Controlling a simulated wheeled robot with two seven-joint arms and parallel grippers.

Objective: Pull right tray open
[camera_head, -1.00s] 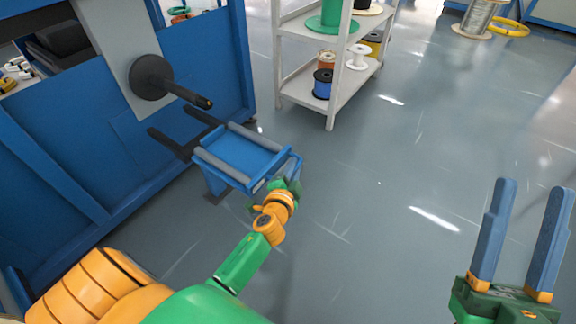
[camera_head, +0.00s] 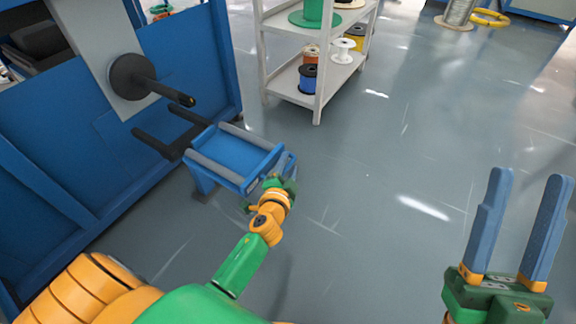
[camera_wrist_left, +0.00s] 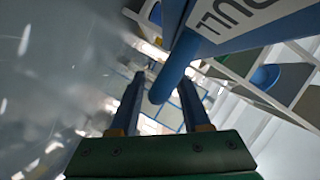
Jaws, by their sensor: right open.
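A blue tray (camera_head: 240,152) with grey side rails stands at the front of the blue machine. My left gripper (camera_head: 282,183) is at the tray's right end; its fingers are mostly hidden there. In the left wrist view my left gripper (camera_wrist_left: 161,78) has its two blue fingers wide apart. A rounded blue bar (camera_wrist_left: 172,72) lies between them and overlaps the right finger, with a gap to the left finger. A white label with partly visible dark lettering is above the bar. My right gripper (camera_head: 516,225) is open and empty over the floor at the right.
The blue machine (camera_head: 70,150) fills the left side, with a black spindle (camera_head: 150,80) and two dark fork arms beside the tray. A white shelf (camera_head: 318,65) with cable spools stands behind. The grey floor (camera_head: 400,150) is open in the middle and right.

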